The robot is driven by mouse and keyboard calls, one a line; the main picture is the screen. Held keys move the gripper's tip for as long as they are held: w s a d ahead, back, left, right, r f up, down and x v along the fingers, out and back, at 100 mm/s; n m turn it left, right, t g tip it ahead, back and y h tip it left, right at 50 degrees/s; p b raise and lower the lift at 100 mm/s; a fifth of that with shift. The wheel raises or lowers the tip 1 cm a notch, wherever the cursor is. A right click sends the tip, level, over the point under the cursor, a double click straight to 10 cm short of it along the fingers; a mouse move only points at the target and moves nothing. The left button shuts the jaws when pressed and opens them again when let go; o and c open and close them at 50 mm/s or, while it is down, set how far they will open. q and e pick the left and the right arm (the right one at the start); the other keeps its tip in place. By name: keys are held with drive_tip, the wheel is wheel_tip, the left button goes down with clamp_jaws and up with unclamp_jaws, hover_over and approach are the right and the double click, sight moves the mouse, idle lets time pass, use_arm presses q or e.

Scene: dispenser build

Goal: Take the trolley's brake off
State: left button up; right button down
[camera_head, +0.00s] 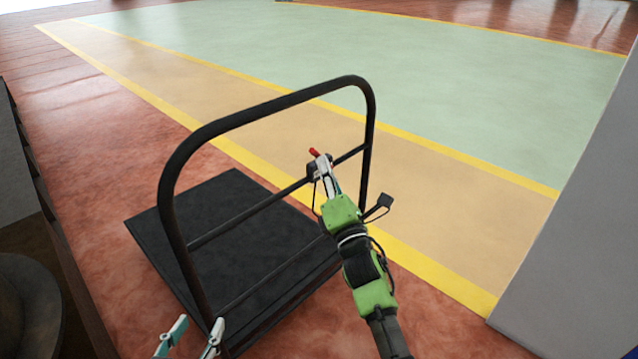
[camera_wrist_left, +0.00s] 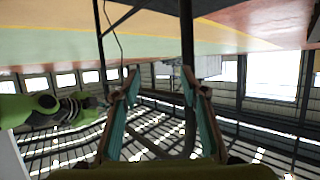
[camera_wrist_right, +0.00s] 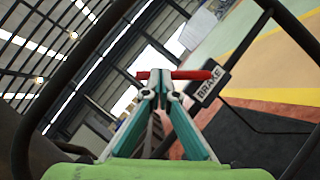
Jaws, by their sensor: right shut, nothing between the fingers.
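The trolley has a dark flat deck (camera_head: 215,215) and a tall black tube handle (camera_head: 270,103) with crossbars. A red brake lever (camera_head: 314,152) sits at the upper crossbar. In the right wrist view the lever (camera_wrist_right: 195,75) lies roughly level across the view, beside a black plate marked BRAKE (camera_wrist_right: 210,83). My right gripper (camera_head: 324,162) is shut and empty, its closed tips (camera_wrist_right: 160,78) at the lever and covering part of it; I cannot tell whether they touch. My left gripper (camera_head: 200,322) is open and empty, low by the handle's near left upright; its spread fingers show in the left wrist view (camera_wrist_left: 162,85).
Beyond the trolley lies clear floor with a tan strip (camera_head: 420,150), yellow lines and a green area (camera_head: 400,65). A grey panel (camera_head: 580,220) stands at the right. Dark furniture (camera_head: 35,290) stands along the left edge.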

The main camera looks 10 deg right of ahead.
use_arm(q)
drive_tip(key=s+a+f+g+y+p, duration=0.1)
drive_tip(key=s+a+f+g+p, duration=0.3)
drive_tip(key=s, duration=0.4)
drive_tip(key=s+a+f+g+y+p, duration=0.2)
drive_tip(key=s+f+g, duration=0.35)
drive_tip(key=s, duration=0.35)
drive_tip(key=s+p+x, duration=0.1)
drive_tip(key=p+x, duration=0.1)
drive_tip(key=x, duration=0.8)
drive_tip(key=shift+d+f+g, duration=0.15)
drive_tip(key=shift+d+g, duration=0.2)
drive_tip(key=shift+d, duration=0.1)
use_arm(e)
drive_tip(key=m, duration=0.1)
drive_tip(key=w+d+r+m+g+h, duration=0.1)
drive_tip(key=m, duration=0.1)
drive_tip(key=d+r+m+g, duration=0.1)
drive_tip(key=m, duration=0.1)
drive_tip(key=shift+w+h, duration=0.2)
drive_tip(key=shift+h, duration=0.1)
use_arm(q)
drive_tip(key=shift+s, duration=0.15)
use_arm(e)
drive_tip(key=s+f, duration=0.1)
drive_tip(key=s, duration=1.1)
drive_tip(key=shift+d+f, duration=0.2)
drive_tip(key=shift+d, duration=0.05)
